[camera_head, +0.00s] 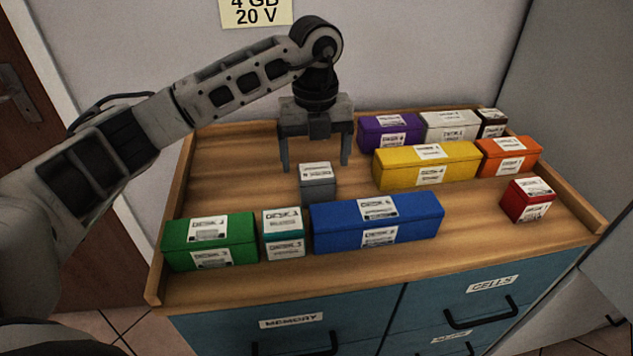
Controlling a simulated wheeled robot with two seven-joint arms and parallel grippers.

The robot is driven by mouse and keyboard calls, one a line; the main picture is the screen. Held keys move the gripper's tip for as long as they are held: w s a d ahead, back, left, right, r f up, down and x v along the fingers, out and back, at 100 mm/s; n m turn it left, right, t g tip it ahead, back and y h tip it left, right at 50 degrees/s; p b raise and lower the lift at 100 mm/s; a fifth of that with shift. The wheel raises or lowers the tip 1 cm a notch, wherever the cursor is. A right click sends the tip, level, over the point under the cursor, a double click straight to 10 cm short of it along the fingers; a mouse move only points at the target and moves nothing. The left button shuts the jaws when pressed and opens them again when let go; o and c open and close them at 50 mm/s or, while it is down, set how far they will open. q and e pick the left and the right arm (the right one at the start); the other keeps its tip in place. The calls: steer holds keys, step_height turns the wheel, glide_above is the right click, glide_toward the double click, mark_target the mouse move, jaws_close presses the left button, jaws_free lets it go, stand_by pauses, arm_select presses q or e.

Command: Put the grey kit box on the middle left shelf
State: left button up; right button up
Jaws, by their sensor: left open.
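A small grey box (318,189) with a white label on top stands on the wooden cabinet top (230,165), behind the blue box. My left gripper (315,166) points down with its fingers spread, one to each side of the grey box's top in the picture. It is open and holds nothing; whether the fingertips are above or behind the box is hard to tell. A lighter grey box (450,126) stands in the back row. No shelf that I can identify as middle left is in view. My right gripper is not in view.
Green (210,240), teal-and-white (284,234) and blue (378,221) boxes line the front. Purple (390,132), yellow (428,166), orange (509,157), dark (493,124) and red (528,201) boxes stand right. The back left is clear. A raised rim (172,220) borders the left.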

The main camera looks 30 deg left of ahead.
mark_target(315, 171)
arm_select(q)
steer(key=f, duration=0.5)
steer(key=f+p, duration=0.1)
steer(key=f, duration=0.1)
steer(key=shift+w+a+f, duration=0.1)
steer(key=shift+w+f, duration=0.15)
steer(key=shift+f, duration=0.05)
steer(key=c, duration=1.2)
steer(key=shift+r, duration=0.1)
steer(key=shift+r, duration=0.5)
step_height(315, 171, up, 2)
steer(key=shift+a+r+b, duration=0.1)
steer(key=shift+r+b, duration=0.1)
steer(key=shift+b, duration=0.25)
steer(key=s+a+r+b, duration=0.2)
steer(key=s+a+r, duration=0.4)
steer(key=s+r, duration=0.3)
steer(key=s, duration=0.3)
steer(key=shift+s+a+r, duration=0.2)
steer(key=shift+s+r, duration=0.05)
